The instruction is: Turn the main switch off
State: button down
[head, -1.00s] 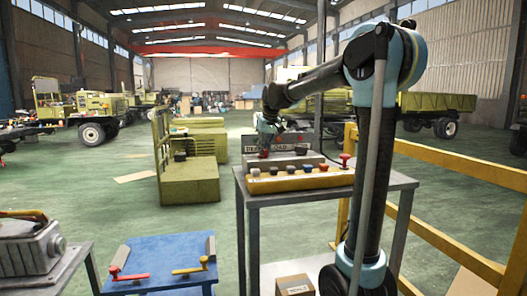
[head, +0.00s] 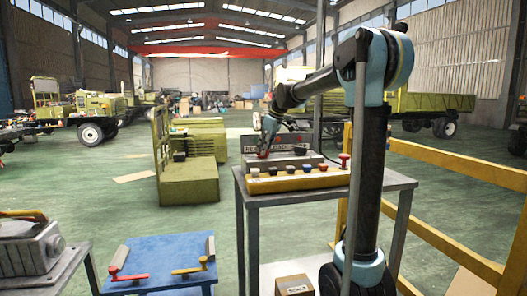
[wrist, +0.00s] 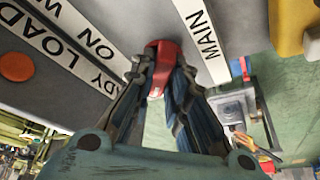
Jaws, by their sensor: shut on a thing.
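The main switch has a red handle (wrist: 166,52) beside a white label reading MAIN (wrist: 202,42) on a grey panel in the wrist view. My gripper (wrist: 163,78) has its two fingers on either side of the red handle and is shut on it. The switch's exact angle cannot be told there.
A yellow control box (head: 290,181) with several dark knobs and a red button (head: 344,157) stands on the grey table (head: 385,184) before the panel. An orange round lamp (wrist: 16,67) is on the panel. A blue table (head: 160,258) with red and yellow levers stands at left. A yellow railing (head: 440,160) is at right.

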jog(key=shift+d, duration=0.15)
jog(key=c, duration=1.6)
grip_release()
jog(key=shift+o, duration=0.2)
jog(key=shift+r, duration=0.1)
jog(key=v, duration=1.1)
jog(key=shift+d+r, duration=0.2)
jog(key=shift+r, duration=0.1)
